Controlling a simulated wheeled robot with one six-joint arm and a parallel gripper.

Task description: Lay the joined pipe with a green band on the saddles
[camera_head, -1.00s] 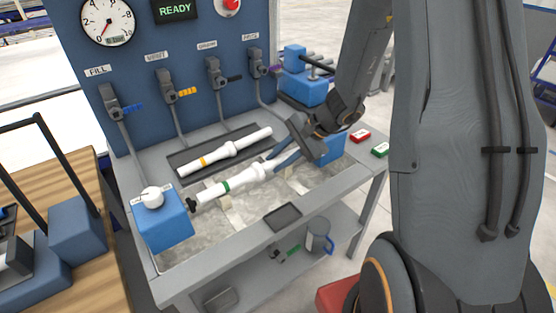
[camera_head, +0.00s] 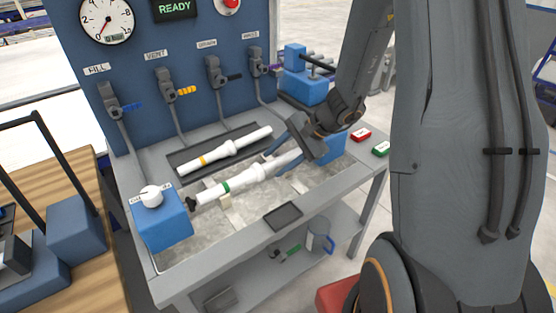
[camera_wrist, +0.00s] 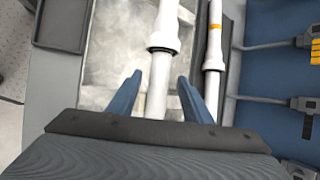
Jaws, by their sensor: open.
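The joined white pipe with a green band (camera_head: 248,176) lies across the grey worktop, from the blue block with a white knob (camera_head: 163,222) toward the right blue block (camera_head: 331,150). A pale support, seemingly a saddle (camera_head: 236,216), shows below it; whether the pipe is fully seated cannot be told. The pipe also shows in the wrist view (camera_wrist: 162,42), with a dark ring on its wider part; its green band is out of that view. My gripper (camera_wrist: 158,88) is open, its blue fingers on either side of the pipe with gaps visible. My gripper (camera_head: 283,155) hides the pipe's right end in the head view.
A second white pipe with a yellow band (camera_head: 225,150) lies in a dark tray (camera_head: 178,158) behind. Valves with hoses line the blue panel (camera_head: 135,70). A small dark tray (camera_head: 283,216) sits at the front edge. Red (camera_head: 360,134) and green (camera_head: 381,149) blocks lie at right.

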